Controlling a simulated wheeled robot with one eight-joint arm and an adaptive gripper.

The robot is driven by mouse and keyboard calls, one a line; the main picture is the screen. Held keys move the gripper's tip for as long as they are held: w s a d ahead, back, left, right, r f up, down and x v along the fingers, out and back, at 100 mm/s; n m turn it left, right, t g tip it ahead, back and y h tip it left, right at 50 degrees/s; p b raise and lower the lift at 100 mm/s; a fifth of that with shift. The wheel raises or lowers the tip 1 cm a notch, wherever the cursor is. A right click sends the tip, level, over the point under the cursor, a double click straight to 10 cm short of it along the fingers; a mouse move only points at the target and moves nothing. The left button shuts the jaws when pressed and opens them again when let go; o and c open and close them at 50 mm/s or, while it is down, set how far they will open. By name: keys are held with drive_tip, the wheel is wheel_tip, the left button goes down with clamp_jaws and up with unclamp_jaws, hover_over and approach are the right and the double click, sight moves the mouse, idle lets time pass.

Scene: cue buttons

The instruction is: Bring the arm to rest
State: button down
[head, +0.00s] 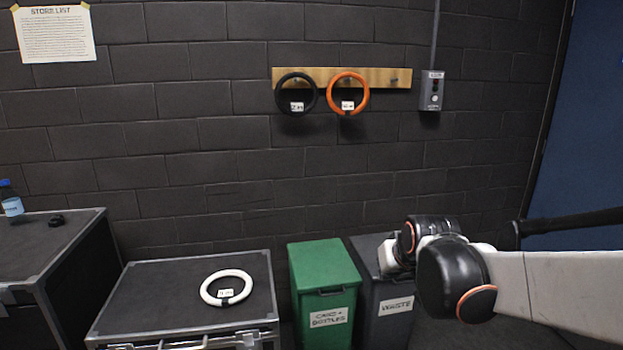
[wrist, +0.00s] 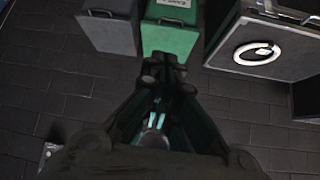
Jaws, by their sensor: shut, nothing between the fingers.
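My arm reaches in from the right in the head view and folds at a black and white joint in front of the grey waste bin. My gripper cannot be made out clearly there. In the wrist view my gripper (wrist: 165,62) is shut and empty, its fingertips together just in front of the green bin's edge in the picture. The grey button box (head: 431,91) is fixed to the wall above and behind my arm, with a conduit running up from it. My gripper touches nothing that I can see.
A flight case (head: 180,285) carries a white ring (head: 227,287). A black ring (head: 296,92) and an orange ring (head: 348,93) hang on a wooden rail (head: 390,78). A bottle (head: 11,201) stands far left.

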drive_tip(key=s+d+g, duration=0.1)
drive_tip(key=s+d, duration=0.2)
drive_tip(key=s, duration=2.2)
drive_tip(key=shift+s+f+m+h, duration=0.35)
drive_tip(key=shift+f+m+h, duration=0.05)
